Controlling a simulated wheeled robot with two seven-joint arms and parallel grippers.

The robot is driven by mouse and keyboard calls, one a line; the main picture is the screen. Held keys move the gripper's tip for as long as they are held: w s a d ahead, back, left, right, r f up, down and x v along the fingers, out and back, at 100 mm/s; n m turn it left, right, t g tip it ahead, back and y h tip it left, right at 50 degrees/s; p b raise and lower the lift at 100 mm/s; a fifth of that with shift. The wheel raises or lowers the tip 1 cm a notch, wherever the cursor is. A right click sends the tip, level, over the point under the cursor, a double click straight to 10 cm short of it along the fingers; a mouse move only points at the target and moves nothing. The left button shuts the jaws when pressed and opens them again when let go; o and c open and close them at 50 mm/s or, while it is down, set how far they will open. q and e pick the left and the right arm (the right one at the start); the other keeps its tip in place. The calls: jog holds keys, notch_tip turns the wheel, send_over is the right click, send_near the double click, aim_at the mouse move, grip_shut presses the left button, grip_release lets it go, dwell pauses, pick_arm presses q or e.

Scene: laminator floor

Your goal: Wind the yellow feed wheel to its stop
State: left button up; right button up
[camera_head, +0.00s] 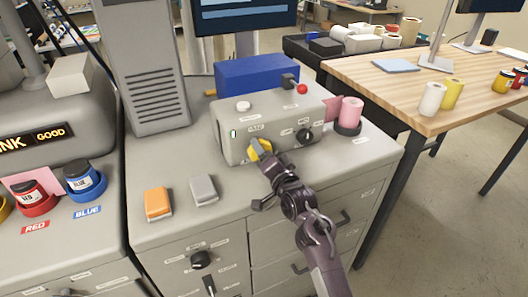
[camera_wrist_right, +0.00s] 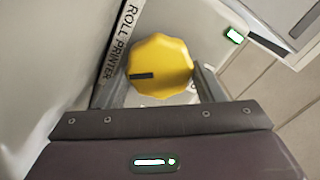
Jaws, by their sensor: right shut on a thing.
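The yellow feed wheel (camera_head: 259,149) is on the front face of a grey box-shaped machine (camera_head: 235,118). In the right wrist view the wheel (camera_wrist_right: 160,66) is a yellow scalloped knob with a dark mark on the left of its face. My right gripper (camera_head: 262,155) reaches it from the front right. In the wrist view its two fingers (camera_wrist_right: 160,88) stand on either side of the wheel, shut on it. Lettering reading "ROLL PRINTER" (camera_wrist_right: 122,40) runs beside the wheel. My left gripper is not in view.
A pink roll (camera_head: 350,111) stands at the machine's right, and a red button (camera_head: 302,89) and black knob (camera_head: 305,136) are on it. Orange (camera_head: 158,203) and grey (camera_head: 203,189) blocks lie on the cabinet top at front left. A wooden table (camera_head: 400,85) stands at right.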

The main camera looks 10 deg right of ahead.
jog(key=shift+m, duration=0.4)
jog(key=o, duration=0.9)
jog(key=shift+d, duration=0.1)
jog(key=shift+o, duration=0.2)
jog(key=s+b, duration=0.1)
jog(key=s, duration=0.1)
jog(key=s+d+b, duration=0.1)
jog(key=s, duration=0.4)
jog(key=shift+d+f+b, duration=0.1)
jog(key=shift+d+b, duration=0.05)
jog(key=shift+b, duration=0.25)
jog(key=shift+s+d, duration=0.1)
jog(key=shift+s, duration=0.3)
